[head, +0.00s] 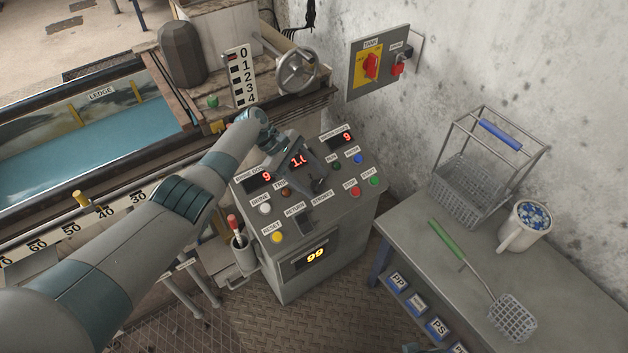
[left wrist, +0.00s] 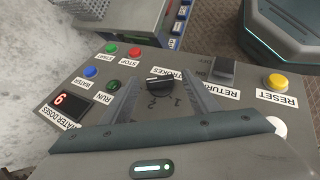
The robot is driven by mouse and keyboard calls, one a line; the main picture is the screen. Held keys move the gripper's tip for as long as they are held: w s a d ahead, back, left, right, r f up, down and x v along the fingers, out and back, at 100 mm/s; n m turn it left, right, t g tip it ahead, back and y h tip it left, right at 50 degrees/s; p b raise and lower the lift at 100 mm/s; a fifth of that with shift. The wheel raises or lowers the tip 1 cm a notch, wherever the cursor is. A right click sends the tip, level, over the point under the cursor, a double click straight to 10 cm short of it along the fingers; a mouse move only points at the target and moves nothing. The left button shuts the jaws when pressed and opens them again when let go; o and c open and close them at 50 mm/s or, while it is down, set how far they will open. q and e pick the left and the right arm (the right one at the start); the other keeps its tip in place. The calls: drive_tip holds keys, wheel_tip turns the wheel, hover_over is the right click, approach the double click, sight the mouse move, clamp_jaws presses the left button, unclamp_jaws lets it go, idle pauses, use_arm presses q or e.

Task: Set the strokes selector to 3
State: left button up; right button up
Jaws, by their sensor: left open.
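The strokes selector (left wrist: 160,85) is a small black knob on the sloped control panel, with the label STROKES beside it and digits printed around it. Which digit it points at I cannot tell for sure. My left gripper (left wrist: 161,90) is open, with one finger on each side of the knob; whether either finger touches it is unclear. In the head view my left gripper (head: 314,180) is over the middle of the control box (head: 325,250) and largely hides the selector.
Close by on the panel are the yellow reset button (head: 277,237), the return switch (left wrist: 224,70), a red stop button (head: 354,192) and a green start button (head: 374,181). A grey bench (head: 410,235) with a wire basket (head: 460,190) and a mug (head: 520,230) stands to the right.

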use_arm(q)
drive_tip(key=p+v, duration=0.1)
drive_tip(key=v, duration=0.6)
drive_tip(key=shift+w, duration=0.1)
drive_tip(key=v, duration=0.9)
drive_tip(key=shift+a+r, duration=0.15)
drive_tip(key=shift+r, duration=0.05)
use_arm(e)
wheel_tip(320, 180, down, 4)
drive_tip(key=shift+s+d+f, duration=0.1)
drive_tip(key=shift+s+f, duration=0.05)
drive_tip(key=shift+f, duration=0.05)
drive_tip(key=shift+s+d+f, duration=0.1)
drive_tip(key=shift+s, duration=0.1)
use_arm(q)
drive_tip(key=shift+f, duration=0.1)
use_arm(e)
drive_tip(key=shift+s, duration=0.1)
